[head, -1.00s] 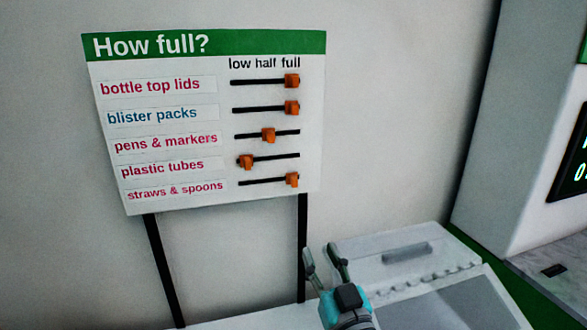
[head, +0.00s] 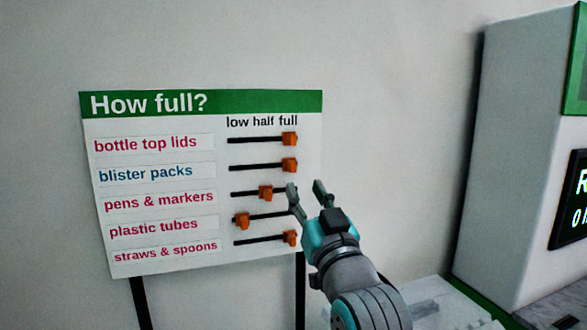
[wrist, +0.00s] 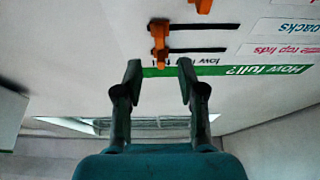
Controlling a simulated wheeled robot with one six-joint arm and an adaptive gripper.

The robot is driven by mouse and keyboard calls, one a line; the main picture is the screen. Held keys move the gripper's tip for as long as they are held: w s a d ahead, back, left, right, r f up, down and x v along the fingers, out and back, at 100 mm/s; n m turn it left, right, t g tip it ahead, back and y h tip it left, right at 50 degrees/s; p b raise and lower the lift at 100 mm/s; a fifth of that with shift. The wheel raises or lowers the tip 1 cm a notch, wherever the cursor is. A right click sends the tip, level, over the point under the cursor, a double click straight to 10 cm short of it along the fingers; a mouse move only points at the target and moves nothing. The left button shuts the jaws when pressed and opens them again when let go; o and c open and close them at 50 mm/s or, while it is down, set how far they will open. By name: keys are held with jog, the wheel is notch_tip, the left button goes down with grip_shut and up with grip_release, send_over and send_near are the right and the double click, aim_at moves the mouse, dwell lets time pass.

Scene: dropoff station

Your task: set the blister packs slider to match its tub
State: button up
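My gripper (head: 306,187) is open and empty, below and right of that slider in the head view. In the wrist view its two fingers (wrist: 159,75) are apart, with nothing between them, and touch no slider. The blister packs tub is not in view.
The bottle top lids slider (head: 289,139) is at full, just above. The pens & markers slider (head: 265,193) is at half, plastic tubes (head: 242,221) at low, straws & spoons (head: 290,238) at full. A grey cabinet (head: 500,150) stands at right. The wall between is clear.

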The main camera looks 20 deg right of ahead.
aim_at(293, 168)
jog(key=x, duration=0.8)
grip_shut()
jog(key=shift+a, duration=0.1)
